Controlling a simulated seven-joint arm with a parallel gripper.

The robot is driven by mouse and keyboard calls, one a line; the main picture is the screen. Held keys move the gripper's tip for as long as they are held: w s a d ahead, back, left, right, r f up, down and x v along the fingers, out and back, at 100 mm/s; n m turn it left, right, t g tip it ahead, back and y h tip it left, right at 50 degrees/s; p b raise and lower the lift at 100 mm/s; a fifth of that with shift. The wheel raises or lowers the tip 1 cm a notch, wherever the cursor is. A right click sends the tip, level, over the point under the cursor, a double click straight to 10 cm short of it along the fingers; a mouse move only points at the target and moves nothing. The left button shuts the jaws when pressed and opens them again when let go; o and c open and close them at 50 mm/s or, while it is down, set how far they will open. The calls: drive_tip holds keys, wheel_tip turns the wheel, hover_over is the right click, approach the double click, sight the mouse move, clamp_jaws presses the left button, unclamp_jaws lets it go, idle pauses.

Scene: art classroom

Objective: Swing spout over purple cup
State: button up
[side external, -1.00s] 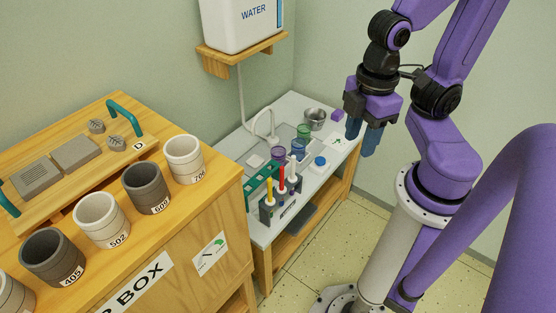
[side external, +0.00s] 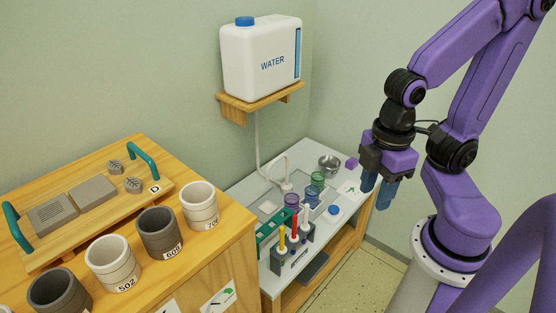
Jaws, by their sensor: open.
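The white curved spout (side external: 279,160) stands at the back of the light work table, with its arch rising from a small base. The purple cup (side external: 291,202) is a see-through cup in front of the spout's base. A green cup (side external: 317,179) stands to its right, with another clear bluish cup close by. The spout's outlet is too small to place exactly; its arch appears to lean left, away from the purple cup. My gripper (side external: 376,196) hangs beyond the table's right end, blue fingers pointing down, open and empty, well apart from spout and cups.
A metal bowl (side external: 330,163) and a purple block (side external: 352,162) sit at the table's far right. A marker holder (side external: 292,256) and teal rack (side external: 264,241) stand at the front. The water tank (side external: 262,62) is on a wall shelf (side external: 234,109).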

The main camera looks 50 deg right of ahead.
idle(0.3)
drive_tip(key=w+a+m, duration=0.3)
drive_tip(key=w+m, duration=0.6)
drive_tip(key=w, duration=0.7)
drive_tip(key=m+t, duration=0.2)
drive_tip(key=m, duration=1.9)
hover_over(277, 159)
drive_tip(key=s, duration=0.3)
wheel_tip(277, 159, down, 11)
drive_tip(key=w+f, duration=0.1)
drive_tip(key=f, duration=0.4)
drive_tip(key=w+f, duration=0.1)
drive_tip(key=f, duration=0.5)
drive_tip(key=w+f, duration=0.1)
drive_tip(key=f, duration=0.4)
drive_tip(key=shift+f, duration=0.15)
clamp_jaws()
